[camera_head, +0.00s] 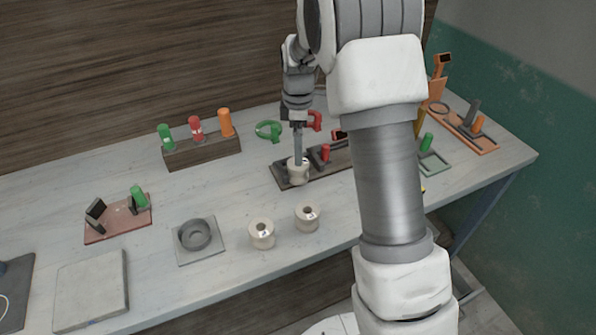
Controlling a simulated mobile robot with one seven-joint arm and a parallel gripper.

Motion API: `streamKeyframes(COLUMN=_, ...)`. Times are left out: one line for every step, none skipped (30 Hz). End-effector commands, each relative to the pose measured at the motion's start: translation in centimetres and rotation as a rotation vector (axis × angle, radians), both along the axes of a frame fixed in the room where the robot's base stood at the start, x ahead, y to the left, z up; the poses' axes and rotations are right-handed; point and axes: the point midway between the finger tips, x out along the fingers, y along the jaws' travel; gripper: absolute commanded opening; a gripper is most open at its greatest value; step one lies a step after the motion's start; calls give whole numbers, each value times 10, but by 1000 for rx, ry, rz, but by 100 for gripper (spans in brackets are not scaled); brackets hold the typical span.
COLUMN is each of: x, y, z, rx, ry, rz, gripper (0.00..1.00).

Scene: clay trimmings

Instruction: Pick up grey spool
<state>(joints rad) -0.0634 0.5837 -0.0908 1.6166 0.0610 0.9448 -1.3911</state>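My gripper (298,156) points straight down at the dark holder in the middle of the table. Its fingers are seen edge-on, with the tips at the top of a pale cream-grey spool (299,173). I cannot tell whether the fingers are apart or closed on it. This spool stands upright at the left end of the dark holder (279,178). Two similar pale spools stand upright on the table nearer the front, one on the left (262,236) and one on the right (307,219). No spool is clearly darker grey.
A grey round dish (194,235) sits on a square plate at front left. A wooden rack (205,153) holds green, red and orange cylinders behind. A green clamp (268,130) lies near my gripper. My arm hides part of the table's right side.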

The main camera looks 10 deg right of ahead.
Motion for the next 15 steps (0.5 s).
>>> streamKeyframes(x=-1, y=0, z=-10, rx=0, ry=3, rz=1, gripper=100)
streamKeyframes(x=-1, y=1, z=-15, rx=0, ry=4, rz=1, gripper=100)
streamKeyframes(x=0, y=1, z=-19, rx=0, ry=2, rz=0, gripper=100)
streamKeyframes(x=0, y=1, z=-22, rx=1, ry=1, rz=0, gripper=100)
streamKeyframes(x=0, y=1, z=-24, rx=1, ry=1, rz=0, gripper=100)
streamKeyframes(x=0, y=1, z=-26, rx=1, ry=1, rz=-1, gripper=100)
streamKeyframes(x=0, y=1, z=-28, rx=1, ry=0, rz=-1, gripper=100)
streamKeyframes(x=0, y=1, z=-29, rx=1, ry=0, rz=-1, gripper=100)
streamKeyframes(x=0, y=1, z=-32, rx=0, ry=0, rz=-1, gripper=100)
streamKeyframes(x=-1, y=1, z=-34, rx=0, ry=1, rz=-1, gripper=100)
streamKeyframes(x=-1, y=1, z=-38, rx=-1, ry=1, rz=-1, gripper=100)
streamKeyframes(x=-2, y=0, z=-44, rx=0, ry=3, rz=-1, gripper=100)
streamKeyframes(x=-2, y=1, z=-49, rx=0, ry=3, rz=0, gripper=100)
streamKeyframes(x=-2, y=1, z=-54, rx=0, ry=4, rz=0, gripper=100)
streamKeyframes(x=-3, y=1, z=-60, rx=0, ry=4, rz=0, gripper=100)
